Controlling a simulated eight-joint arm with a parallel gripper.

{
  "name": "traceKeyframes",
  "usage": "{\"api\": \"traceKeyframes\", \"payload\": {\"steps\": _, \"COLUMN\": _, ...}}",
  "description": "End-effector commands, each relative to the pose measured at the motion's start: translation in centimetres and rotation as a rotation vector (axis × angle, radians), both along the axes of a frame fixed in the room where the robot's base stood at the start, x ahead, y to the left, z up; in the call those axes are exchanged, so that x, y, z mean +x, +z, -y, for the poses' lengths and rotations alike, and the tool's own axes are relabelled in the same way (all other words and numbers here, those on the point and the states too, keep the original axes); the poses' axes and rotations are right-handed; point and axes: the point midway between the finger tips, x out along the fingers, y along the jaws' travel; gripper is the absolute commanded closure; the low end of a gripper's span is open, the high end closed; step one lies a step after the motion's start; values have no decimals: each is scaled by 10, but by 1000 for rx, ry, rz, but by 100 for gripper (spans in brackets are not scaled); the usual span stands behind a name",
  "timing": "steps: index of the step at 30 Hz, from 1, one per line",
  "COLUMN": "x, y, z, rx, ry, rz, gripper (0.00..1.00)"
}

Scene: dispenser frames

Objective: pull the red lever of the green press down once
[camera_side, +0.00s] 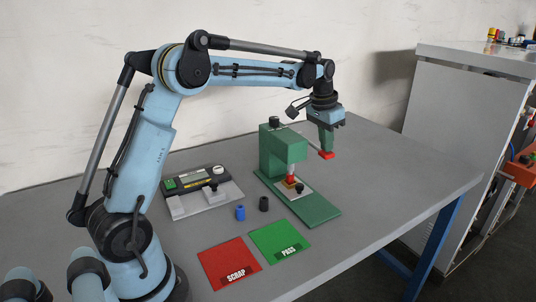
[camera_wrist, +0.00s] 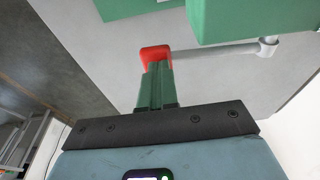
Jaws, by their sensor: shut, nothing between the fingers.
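The green press (camera_side: 283,150) stands on its green base plate (camera_side: 318,210) in the middle of the table. The red lever's end (camera_side: 327,155) shows to the right of the press head, just below my gripper. In the wrist view its red grip (camera_wrist: 155,54) sits at my fingertips, with a grey rod (camera_wrist: 215,54) running right to a pivot by the green press body (camera_wrist: 250,20). My gripper (camera_side: 327,146) points down with its green fingers shut and nothing between them. The fingers (camera_wrist: 155,78) partly cover the red grip; I cannot tell whether they touch it.
A gauge device (camera_side: 200,185) stands left of the press. A blue cylinder (camera_side: 240,213) and a black cylinder (camera_side: 263,204) stand in front of it. A red SCRAP mat (camera_side: 228,259) and green PASS mat (camera_side: 278,238) lie nearer. The table's right side is clear.

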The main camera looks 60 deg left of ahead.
Motion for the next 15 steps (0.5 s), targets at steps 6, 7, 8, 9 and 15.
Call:
{"api": "traceKeyframes", "payload": {"steps": 6, "x": 0, "y": 16, "z": 0, "rx": 0, "ry": 0, "rz": 0, "gripper": 100}}
{"api": "traceKeyframes", "payload": {"steps": 7, "x": 0, "y": 18, "z": 0, "rx": 0, "ry": 0, "rz": 0, "gripper": 100}}
{"api": "traceKeyframes", "payload": {"steps": 8, "x": 0, "y": 20, "z": 0, "rx": 0, "ry": 0, "rz": 0, "gripper": 100}}
{"api": "traceKeyframes", "payload": {"steps": 9, "x": 0, "y": 23, "z": 0, "rx": 0, "ry": 0, "rz": 0, "gripper": 100}}
{"api": "traceKeyframes", "payload": {"steps": 15, "x": 0, "y": 38, "z": 0, "rx": -1, "ry": 0, "rz": 0, "gripper": 100}}
